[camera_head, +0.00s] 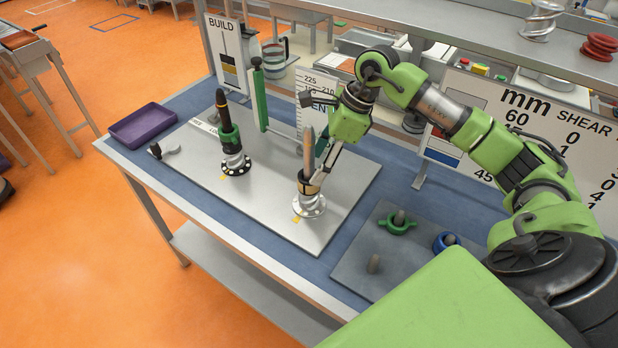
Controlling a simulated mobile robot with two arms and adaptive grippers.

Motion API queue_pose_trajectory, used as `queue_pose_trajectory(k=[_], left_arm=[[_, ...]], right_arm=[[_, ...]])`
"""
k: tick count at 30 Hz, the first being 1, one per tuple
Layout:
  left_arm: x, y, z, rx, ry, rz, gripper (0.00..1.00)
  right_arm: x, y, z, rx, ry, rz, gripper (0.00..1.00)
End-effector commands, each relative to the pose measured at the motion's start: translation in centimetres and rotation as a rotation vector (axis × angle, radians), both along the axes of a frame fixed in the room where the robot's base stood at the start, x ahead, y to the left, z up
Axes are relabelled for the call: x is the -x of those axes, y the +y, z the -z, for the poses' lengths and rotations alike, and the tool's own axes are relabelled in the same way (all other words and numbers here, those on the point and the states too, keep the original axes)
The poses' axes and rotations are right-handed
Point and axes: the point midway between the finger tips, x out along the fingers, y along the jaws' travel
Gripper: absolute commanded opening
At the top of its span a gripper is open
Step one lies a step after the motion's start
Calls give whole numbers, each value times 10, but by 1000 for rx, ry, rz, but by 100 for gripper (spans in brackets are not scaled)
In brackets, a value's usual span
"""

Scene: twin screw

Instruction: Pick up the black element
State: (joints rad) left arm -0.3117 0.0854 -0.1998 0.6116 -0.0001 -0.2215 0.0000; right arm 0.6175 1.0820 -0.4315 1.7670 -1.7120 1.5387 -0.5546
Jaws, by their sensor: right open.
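My right gripper (312,142) is open, with its fingers spread near the right-hand upright shaft (308,152). The lower finger reaches close to a dark and yellowish band (307,187) low on this shaft, above a white flanged base (310,206). I cannot tell whether it touches, or whether the dark part is the black element. A small black piece (156,151) lies at the metal plate's left end. My left gripper is not in view.
A grey board (350,268) holds a green ring (397,222), a blue ring (445,242) and a bare peg (373,264). A purple tray (143,125) sits at the left. A green post (260,100) and signs stand behind the shafts. A shelf (430,18) runs above.

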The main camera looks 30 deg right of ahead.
Motion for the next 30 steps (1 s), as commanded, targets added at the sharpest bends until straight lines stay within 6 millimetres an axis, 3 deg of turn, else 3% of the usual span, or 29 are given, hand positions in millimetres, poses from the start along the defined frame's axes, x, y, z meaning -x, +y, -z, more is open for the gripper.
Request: queue_pose_trajectory(k=[9,14,20,21,27,30], left_arm=[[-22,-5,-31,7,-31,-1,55],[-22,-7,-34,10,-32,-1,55],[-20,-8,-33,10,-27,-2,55],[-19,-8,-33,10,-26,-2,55],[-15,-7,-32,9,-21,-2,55],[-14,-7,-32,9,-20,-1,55]], right_arm=[[-6,10,33,-3,4,-1,55],[-10,13,48,-1,1,0,55],[-10,13,50,2,-1,1,55],[-10,13,50,2,-1,0,53],[-10,13,50,1,-1,0,6],[-11,13,49,0,-4,0,6]])
